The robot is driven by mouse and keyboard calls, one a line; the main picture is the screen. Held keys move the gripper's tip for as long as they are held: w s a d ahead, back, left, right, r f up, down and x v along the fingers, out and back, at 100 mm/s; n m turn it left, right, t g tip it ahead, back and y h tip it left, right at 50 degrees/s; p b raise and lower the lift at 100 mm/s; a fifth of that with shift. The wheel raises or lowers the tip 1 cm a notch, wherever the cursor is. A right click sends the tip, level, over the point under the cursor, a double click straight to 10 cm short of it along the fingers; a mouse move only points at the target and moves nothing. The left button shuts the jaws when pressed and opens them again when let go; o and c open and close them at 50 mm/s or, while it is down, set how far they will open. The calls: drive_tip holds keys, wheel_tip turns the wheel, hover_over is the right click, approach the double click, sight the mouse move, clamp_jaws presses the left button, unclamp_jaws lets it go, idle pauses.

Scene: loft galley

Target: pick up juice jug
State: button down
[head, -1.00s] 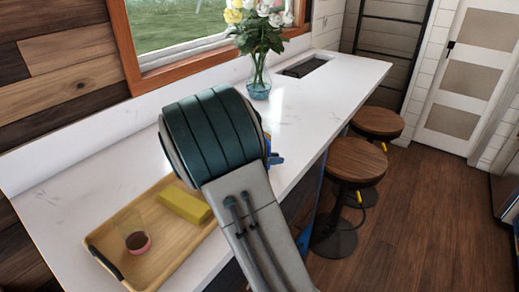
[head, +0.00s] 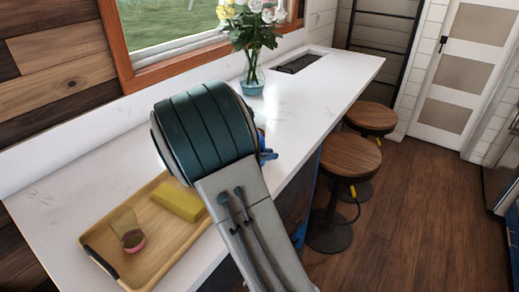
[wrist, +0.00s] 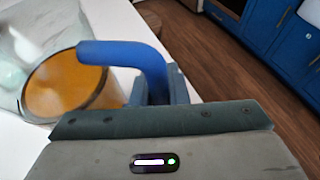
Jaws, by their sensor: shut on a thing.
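The juice jug (wrist: 68,86) is at the left of the wrist view, clear-walled with orange juice inside and a thick blue handle (wrist: 125,52). My gripper (wrist: 158,88) is shut on the handle, with its fingers at the handle's lower right part. In the head view my arm hides most of the jug and the fingers. Only a small blue part of the jug (head: 267,155) shows at the arm's right edge. I cannot tell whether the jug's base touches the counter.
A wooden tray (head: 150,258) with a yellow block (head: 178,201) and a small glass (head: 128,230) lies left of my arm. A flower vase (head: 252,83) stands behind on the white counter (head: 310,95). Stools (head: 348,158) stand along its right side.

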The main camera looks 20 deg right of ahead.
drive_tip(key=shift+r, duration=0.15)
drive_tip(key=s+d+r+b, duration=0.2)
drive_tip(key=s+d+r, duration=0.4)
drive_tip(key=d+r, duration=0.3)
drive_tip(key=shift+d+r+b, duration=0.35)
drive_tip(key=shift+r, duration=0.5)
drive_tip(key=shift+s, duration=0.15)
idle(0.9)
